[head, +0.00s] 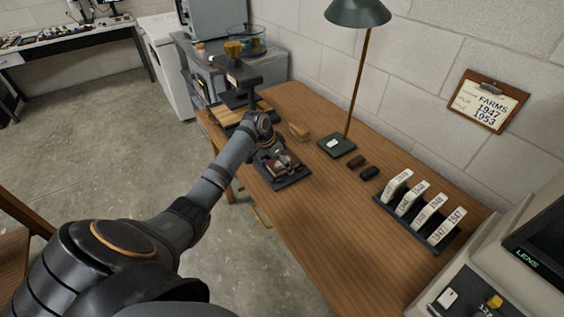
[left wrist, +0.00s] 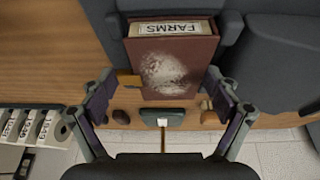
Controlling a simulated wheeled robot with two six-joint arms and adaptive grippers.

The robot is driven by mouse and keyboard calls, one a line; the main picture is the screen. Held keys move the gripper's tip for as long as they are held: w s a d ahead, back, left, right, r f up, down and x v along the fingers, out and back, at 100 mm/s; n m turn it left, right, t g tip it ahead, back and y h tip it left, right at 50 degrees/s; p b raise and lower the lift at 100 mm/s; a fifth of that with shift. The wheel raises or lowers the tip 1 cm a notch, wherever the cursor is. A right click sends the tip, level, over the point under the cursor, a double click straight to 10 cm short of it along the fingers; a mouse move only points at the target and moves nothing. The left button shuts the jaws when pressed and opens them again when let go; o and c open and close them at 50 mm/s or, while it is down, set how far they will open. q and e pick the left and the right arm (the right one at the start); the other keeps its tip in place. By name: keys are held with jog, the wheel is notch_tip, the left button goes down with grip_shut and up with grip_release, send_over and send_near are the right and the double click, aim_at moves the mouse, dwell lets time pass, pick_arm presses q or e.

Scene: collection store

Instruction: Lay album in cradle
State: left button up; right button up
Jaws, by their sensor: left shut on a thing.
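The album (left wrist: 172,65) is a red-brown box-like book with a FARMS label and a pale, dusty patch on its face. It also shows small in the head view (head: 284,162), partly hidden by my arm. My left gripper (left wrist: 168,84) is shut on the album, one finger at each side. The dark cradle (head: 291,182) lies on the wooden table under the album and gripper. I cannot tell whether the album touches it. My right gripper is in neither view.
A wooden block (head: 299,131) is behind the cradle. A dark stand (head: 240,72) is at the far end.

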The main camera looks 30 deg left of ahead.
pick_arm(q)
jog(key=o, duration=1.3)
jog(key=shift+f, duration=0.1)
jog(key=shift+o, duration=0.2)
jog(key=v, duration=1.2)
